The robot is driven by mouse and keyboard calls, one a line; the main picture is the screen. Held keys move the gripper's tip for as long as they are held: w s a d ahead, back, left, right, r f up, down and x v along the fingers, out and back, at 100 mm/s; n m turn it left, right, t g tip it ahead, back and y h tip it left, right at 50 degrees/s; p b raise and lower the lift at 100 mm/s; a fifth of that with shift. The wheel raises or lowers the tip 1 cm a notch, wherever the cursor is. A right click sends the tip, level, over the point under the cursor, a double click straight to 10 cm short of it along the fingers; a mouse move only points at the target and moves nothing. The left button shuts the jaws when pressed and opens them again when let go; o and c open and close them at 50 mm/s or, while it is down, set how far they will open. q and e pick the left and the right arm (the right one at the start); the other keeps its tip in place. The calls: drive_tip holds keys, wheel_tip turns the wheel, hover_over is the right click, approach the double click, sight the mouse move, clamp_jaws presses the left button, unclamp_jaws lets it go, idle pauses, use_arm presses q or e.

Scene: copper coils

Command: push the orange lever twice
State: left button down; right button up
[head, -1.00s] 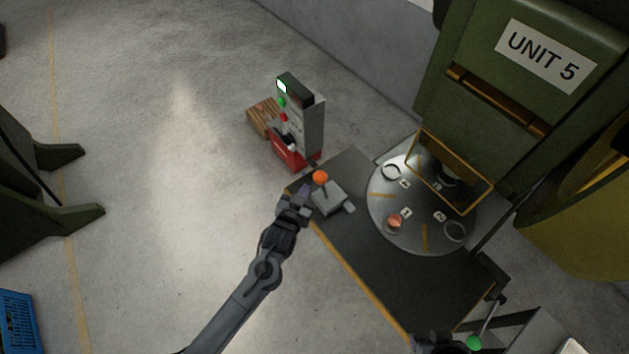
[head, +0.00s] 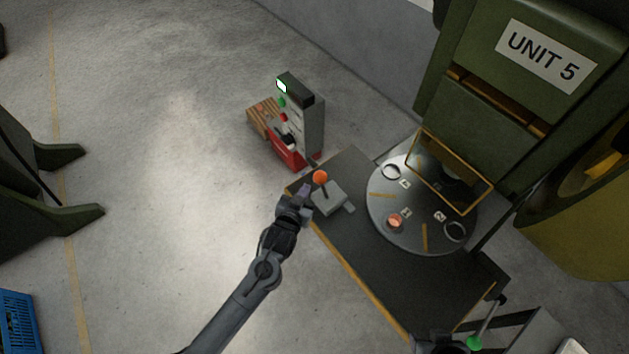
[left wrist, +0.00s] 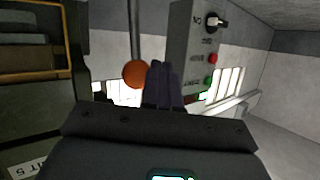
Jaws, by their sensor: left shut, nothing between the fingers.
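The orange lever is a ball knob (head: 320,177) on a thin dark stalk, rising from a small grey base box (head: 330,198) at the table's near-left corner. It stands roughly upright. My left gripper (head: 304,190) is shut and empty, just left of and slightly below the knob in the head view. In the left wrist view the orange knob (left wrist: 136,74) shows just left of the closed fingers (left wrist: 163,85). Whether they touch is hard to tell. My right gripper cannot be made out.
A grey turntable (head: 382,226) with rings and a copper coil (head: 395,220) lies right of the lever, under an orange-framed guard (head: 485,195). A control post (head: 312,125) stands behind the lever. A green-knobbed lever (head: 474,342) is at bottom right.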

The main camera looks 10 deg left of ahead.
use_arm(q)
drive_tip(key=shift+w+d, duration=0.15)
idle(0.4)
drive_tip(key=shift+w+d+r, duration=0.1)
drive_tip(key=shift+w+d, duration=0.05)
drive_tip(key=shift+w, duration=0.1)
